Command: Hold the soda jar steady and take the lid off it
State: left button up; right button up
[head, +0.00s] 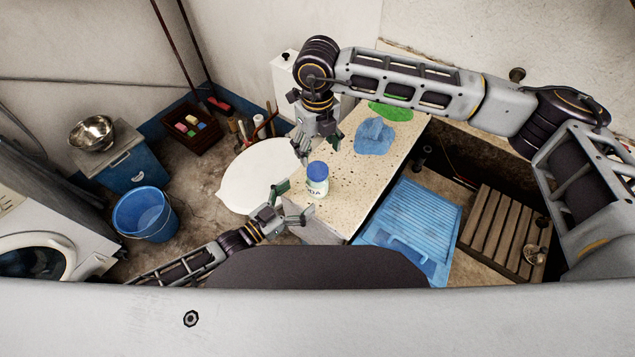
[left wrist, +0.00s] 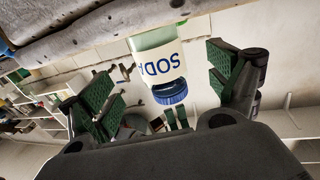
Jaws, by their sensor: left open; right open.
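The soda jar (head: 316,187) stands upright near the left edge of the speckled stone top (head: 346,190), with its blue lid (head: 317,169) on. In the left wrist view the jar (left wrist: 157,58) appears upside down, its SODA label facing the camera and its blue lid (left wrist: 171,93) on. My left gripper (head: 296,200) is open, low at the jar's near left side. In its wrist view the green-padded fingers stand apart on either side of the jar, with gaps showing. My right gripper (head: 318,150) is open, pointing down just above and behind the lid, not closed on it.
A crumpled blue cloth (head: 374,137) and a green item (head: 391,111) lie farther back on the stone top. A blue ribbed board (head: 415,215) and a slatted wooden rack (head: 505,232) lie to the right. A white round basin (head: 255,176) and a blue bucket (head: 145,213) are left.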

pick_arm(q)
jog(key=shift+x, duration=3.9)
